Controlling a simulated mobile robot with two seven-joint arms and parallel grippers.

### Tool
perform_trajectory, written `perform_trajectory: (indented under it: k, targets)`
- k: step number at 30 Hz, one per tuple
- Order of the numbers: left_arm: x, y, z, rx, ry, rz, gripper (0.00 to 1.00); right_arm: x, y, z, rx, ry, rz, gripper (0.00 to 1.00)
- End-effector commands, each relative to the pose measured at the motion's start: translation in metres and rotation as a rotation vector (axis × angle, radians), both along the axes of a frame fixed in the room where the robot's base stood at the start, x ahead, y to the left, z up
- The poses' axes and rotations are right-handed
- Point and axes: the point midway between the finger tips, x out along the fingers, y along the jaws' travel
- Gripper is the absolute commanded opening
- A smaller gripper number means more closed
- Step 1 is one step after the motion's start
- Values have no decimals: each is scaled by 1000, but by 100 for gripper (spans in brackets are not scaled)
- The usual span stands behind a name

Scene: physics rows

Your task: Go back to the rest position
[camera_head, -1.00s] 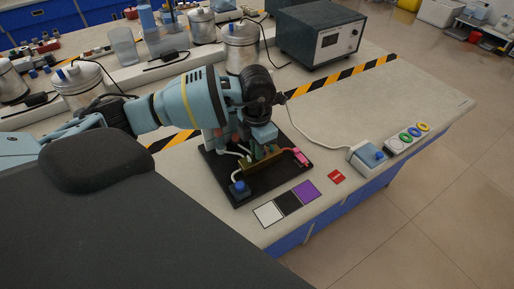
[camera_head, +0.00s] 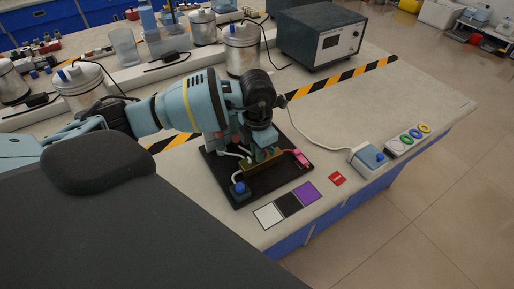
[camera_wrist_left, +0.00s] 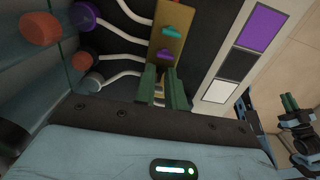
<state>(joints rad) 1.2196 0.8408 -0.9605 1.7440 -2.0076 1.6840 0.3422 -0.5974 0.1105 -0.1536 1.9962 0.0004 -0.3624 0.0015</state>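My left gripper (camera_head: 266,150) is low over a black board (camera_head: 219,168) on the bench. In the left wrist view, its green fingers (camera_wrist_left: 164,88) stand a little apart, with a narrow gap and nothing clearly held between them. In the head view, the arm hides part of the board. At the right edge of the left wrist view is what looks like my right gripper (camera_wrist_left: 291,104), its fingers close together; the head view does not show it.
White, black and purple squares (camera_head: 289,204) lie before the board, with a red tag (camera_head: 337,179) beside them. Metal canisters (camera_head: 241,50) and a grey instrument (camera_head: 318,40) stand behind.

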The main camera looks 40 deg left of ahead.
Motion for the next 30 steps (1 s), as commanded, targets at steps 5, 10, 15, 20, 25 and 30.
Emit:
perform_trajectory:
  k: [5, 10, 15, 20, 25, 30]
  targets:
    - [0, 0, 3, 0, -1, 0, 12, -1, 0, 2, 0, 0, 0, 12]
    - [0, 0, 4, 0, 0, 0, 12, -5, 0, 2, -1, 7, 0, 12]
    - [0, 0, 3, 0, 0, 0, 10, -6, 0, 1, 0, 10, 0, 12]
    - [0, 0, 3, 0, 0, 0, 0, -6, 0, 1, 0, 10, 0, 12]
    - [0, 0, 3, 0, 0, -21, 0, -4, 0, 0, -1, 8, 0, 12]
    - [0, 0, 2, -1, 0, -194, 0, -5, 0, -5, -1, 12, 1, 12]
